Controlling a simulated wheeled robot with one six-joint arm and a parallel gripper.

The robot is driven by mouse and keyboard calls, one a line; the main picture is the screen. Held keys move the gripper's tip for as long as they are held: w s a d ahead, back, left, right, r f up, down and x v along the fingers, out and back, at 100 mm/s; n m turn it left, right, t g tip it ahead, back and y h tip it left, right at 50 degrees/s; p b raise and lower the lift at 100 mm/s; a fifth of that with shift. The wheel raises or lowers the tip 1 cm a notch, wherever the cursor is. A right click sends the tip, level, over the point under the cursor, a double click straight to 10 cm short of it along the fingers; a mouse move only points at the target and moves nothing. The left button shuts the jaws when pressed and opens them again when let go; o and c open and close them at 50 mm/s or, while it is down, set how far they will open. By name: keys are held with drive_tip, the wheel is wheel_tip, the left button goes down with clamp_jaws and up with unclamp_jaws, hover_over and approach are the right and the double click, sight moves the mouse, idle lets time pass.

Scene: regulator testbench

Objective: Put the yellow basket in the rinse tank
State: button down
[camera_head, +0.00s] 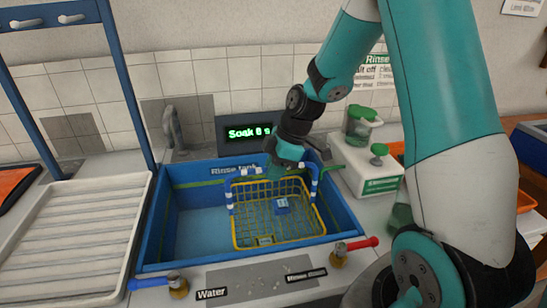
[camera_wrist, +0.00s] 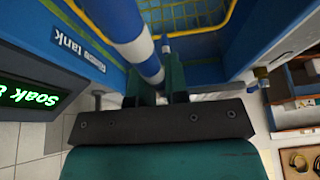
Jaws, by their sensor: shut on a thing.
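The yellow wire basket (camera_head: 237,226) is inside the right part of the blue rinse tank (camera_head: 162,222), below my gripper. It looks roughly level; I cannot tell whether it rests on the tank floor. A small blue item (camera_head: 282,206) lies in it. Its blue-and-white handle (camera_head: 231,195) stands up at both sides. My gripper (camera_head: 284,172) is shut on the handle at the top. In the wrist view the striped handle (camera_wrist: 127,32) runs to the fingers (camera_wrist: 160,80), with the basket's yellow wires (camera_wrist: 190,32) beyond.
A white ribbed drain tray (camera_head: 70,232) is left of the tank. A tap (camera_head: 173,128) and a display reading "Soak 0 s" (camera_head: 250,132) stand behind it. Blue (camera_head: 150,283) and red (camera_head: 355,244) valve handles are in front.

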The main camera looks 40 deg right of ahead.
drive_tip(key=shift+f, duration=1.85)
drive_tip(key=c, duration=1.1)
unclamp_jaws()
drive_tip(key=shift+f, duration=0.15)
drive_tip(key=v, duration=1.1)
drive_tip(key=shift+s+d+r, duration=0.1)
drive_tip(key=shift+d+r, duration=0.05)
drive_tip(key=shift+r, duration=0.15)
drive_tip(key=s+a+r+m, duration=0.2)
drive_tip(key=s+a, duration=0.4)
drive_tip(key=a, duration=0.1)
drive_tip(key=s+a+r+m+g, duration=0.1)
drive_tip(key=s+a+r+m, duration=0.1)
drive_tip(key=s+a, duration=0.5)
drive_tip(key=s+a+r+m, duration=0.2)
drive_tip(key=s+a+r, duration=0.1)
drive_tip(key=s+a, duration=0.4)
drive_tip(key=shift+s+a+r+g, duration=0.1)
drive_tip(key=shift+a+r+g, duration=0.05)
drive_tip(key=shift+r+g, duration=0.15)
